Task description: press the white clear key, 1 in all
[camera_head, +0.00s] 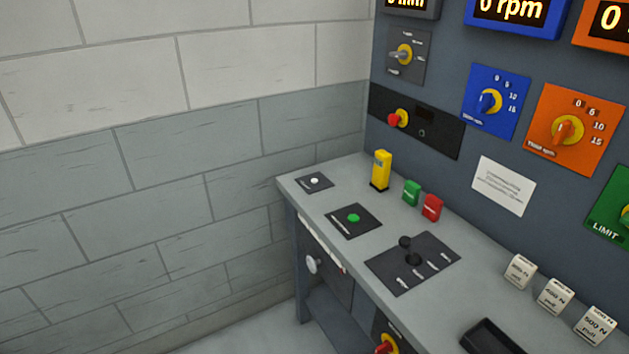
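A small white round key (315,181) sits on a dark square plate (326,187) at the far left corner of the grey desk. The lettering on the plate is too small to read, so I cannot tell whether it says clear. Nothing touches the key. Neither of my grippers is in the camera_head view.
A green button (354,218) on a dark plate, a yellow block (381,170), a green block (411,192), a red block (432,207) and a black joystick (406,250) stand on the desk. White blocks (519,271) and a black tray (492,339) are nearer right. A dial panel (430,90) rises behind.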

